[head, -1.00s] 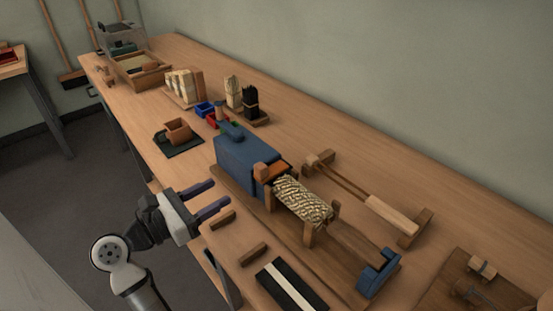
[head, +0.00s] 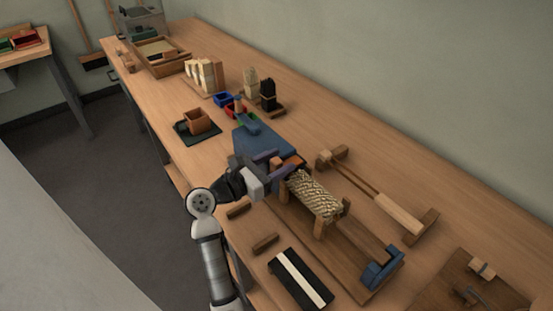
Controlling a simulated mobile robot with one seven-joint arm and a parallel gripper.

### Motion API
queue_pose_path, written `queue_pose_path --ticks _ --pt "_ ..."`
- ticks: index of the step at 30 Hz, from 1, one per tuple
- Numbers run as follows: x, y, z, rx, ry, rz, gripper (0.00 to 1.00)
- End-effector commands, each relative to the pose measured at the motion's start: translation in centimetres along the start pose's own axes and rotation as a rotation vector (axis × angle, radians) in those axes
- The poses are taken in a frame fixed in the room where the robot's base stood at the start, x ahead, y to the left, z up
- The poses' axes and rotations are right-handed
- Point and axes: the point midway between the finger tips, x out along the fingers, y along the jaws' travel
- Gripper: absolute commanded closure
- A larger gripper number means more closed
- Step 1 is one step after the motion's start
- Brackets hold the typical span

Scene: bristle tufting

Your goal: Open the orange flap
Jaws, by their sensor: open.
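The blue machine housing (head: 256,140) stands on the bench at mid-picture. The orange flap (head: 293,160) shows as a small orange patch at the housing's right end, partly hidden by my gripper. My gripper (head: 277,163) is in front of that end, with its two purple fingers apart, one on each side of a small orange-brown block at the flap. I cannot tell whether the fingers touch the block.
A bristle-covered roller (head: 315,195) on wooden supports is just right of the gripper. A blue bracket (head: 382,268) stands at the base's far right end. A black tray with a white strip (head: 300,280) lies in front. A wooden-handled tool (head: 375,195) lies behind.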

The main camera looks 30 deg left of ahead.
Motion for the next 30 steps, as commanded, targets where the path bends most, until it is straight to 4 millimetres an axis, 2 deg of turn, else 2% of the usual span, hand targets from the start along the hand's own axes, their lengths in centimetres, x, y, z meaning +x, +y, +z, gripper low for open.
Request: queue_pose_path --ticks 7,18,30 --pt "0.05 0.01 -0.04 0.000 0.000 0.000 0.53" --pt "0.02 0.01 -0.01 0.000 0.000 0.000 1.00" --pt "0.76 0.24 0.31 0.003 0.023 -0.002 1.00"
